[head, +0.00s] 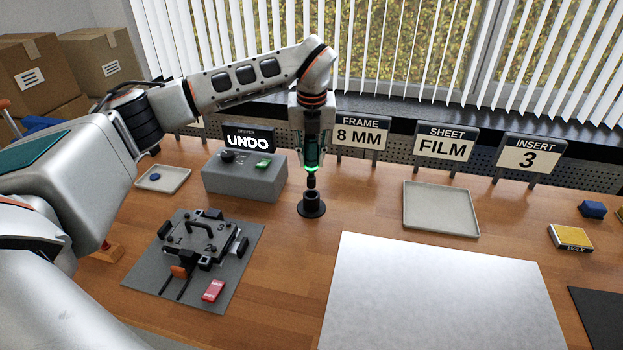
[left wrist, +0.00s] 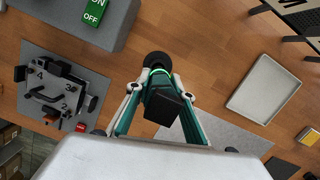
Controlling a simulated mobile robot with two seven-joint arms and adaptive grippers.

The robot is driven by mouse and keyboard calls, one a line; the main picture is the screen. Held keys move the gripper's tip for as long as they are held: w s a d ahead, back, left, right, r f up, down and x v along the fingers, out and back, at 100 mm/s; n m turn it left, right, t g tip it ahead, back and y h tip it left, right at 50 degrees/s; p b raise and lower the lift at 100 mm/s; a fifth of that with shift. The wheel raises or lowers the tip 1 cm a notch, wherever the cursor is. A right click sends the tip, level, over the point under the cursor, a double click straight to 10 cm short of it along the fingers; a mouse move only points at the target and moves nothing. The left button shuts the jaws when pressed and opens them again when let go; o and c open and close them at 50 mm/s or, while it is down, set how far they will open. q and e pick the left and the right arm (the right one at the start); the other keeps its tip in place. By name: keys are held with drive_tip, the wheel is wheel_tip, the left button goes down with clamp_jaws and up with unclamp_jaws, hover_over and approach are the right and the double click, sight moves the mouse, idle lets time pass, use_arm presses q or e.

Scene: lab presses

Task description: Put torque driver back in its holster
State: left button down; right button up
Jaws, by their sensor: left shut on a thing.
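My left gripper (head: 313,150) is shut on the torque driver (head: 312,168), a dark upright tool with a glowing green ring near its lower end. The black round holster (head: 311,205) stands on the table directly below it in the head view. The driver's tip is at the holster's mouth; I cannot tell whether it is inside. In the left wrist view the fingers (left wrist: 160,100) close around the driver's dark top (left wrist: 168,107), and the holster (left wrist: 157,60) shows just beyond it, partly hidden. My right gripper is not in view.
A grey mat with a black fixture (head: 205,240) lies nearer. An empty tray (head: 441,208) is to the right, and a large pale sheet (head: 435,295) lies in front. Signs stand behind.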

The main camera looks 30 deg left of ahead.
sight(311, 178)
use_arm(q)
wheel_tip(311, 178, down, 3)
drive_tip(key=shift+r, duration=0.1)
drive_tip(key=shift+f+p, duration=0.3)
drive_tip(key=shift+f, duration=1.95)
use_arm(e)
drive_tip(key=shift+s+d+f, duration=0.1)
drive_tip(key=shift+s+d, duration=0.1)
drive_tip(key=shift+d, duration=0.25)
use_arm(q)
drive_tip(key=shift+f, duration=0.15)
drive_tip(key=c, duration=1.8)
unclamp_jaws()
drive_tip(key=shift+f, duration=0.1)
drive_tip(key=shift+o, duration=0.2)
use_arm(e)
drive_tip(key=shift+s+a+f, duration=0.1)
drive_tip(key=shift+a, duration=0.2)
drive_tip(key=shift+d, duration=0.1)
